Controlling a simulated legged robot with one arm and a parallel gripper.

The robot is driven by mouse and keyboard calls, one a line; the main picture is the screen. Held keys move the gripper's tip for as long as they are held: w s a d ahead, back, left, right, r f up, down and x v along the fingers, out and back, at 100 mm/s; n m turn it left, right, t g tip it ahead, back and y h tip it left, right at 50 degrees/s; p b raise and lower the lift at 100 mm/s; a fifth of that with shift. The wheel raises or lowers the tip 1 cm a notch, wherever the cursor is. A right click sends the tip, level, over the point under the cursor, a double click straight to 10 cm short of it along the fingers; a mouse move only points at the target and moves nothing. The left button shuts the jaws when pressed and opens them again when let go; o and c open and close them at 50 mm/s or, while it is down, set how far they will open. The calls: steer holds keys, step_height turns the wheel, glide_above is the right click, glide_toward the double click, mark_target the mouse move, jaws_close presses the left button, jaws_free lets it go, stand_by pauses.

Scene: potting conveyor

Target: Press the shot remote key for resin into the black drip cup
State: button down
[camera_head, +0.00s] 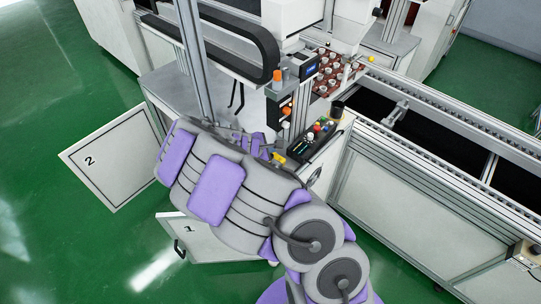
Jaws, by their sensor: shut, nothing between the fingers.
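The black drip cup (337,109) stands upright near the back end of a dark control panel (299,152), beside the conveyor. The panel carries several small coloured keys and knobs, among them a red one (318,128) and a white one (309,136). Their labels are too small to read, so I cannot tell which is the shot key. My gripper (279,158) shows only in part, with small yellow tips, shut and empty at the panel's near left end. My own arm hides much around it. I cannot tell whether the tips touch the panel.
A dispensing head with an orange-topped part (277,76) and small display (311,69) stands above. A red-brown tray (325,79) with several pale parts lies behind. The conveyor (430,130) runs right. Open cabinet doors marked 2 (118,160) and 1 (188,241) stick out left.

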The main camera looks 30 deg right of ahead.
steer(key=shift+f, duration=0.2)
stand_by(0.4)
steer(key=shift+f, duration=0.2)
steer(key=shift+f+b, duration=0.45)
stand_by(0.8)
steer(key=shift+r, duration=0.1)
steer(key=shift+r+p, duration=0.75)
steer(key=shift+r, duration=0.05)
steer(key=shift+r, duration=0.1)
step_height(320, 180, up, 5)
steer(key=p, duration=0.3)
steer(key=shift+p, duration=0.4)
stand_by(0.5)
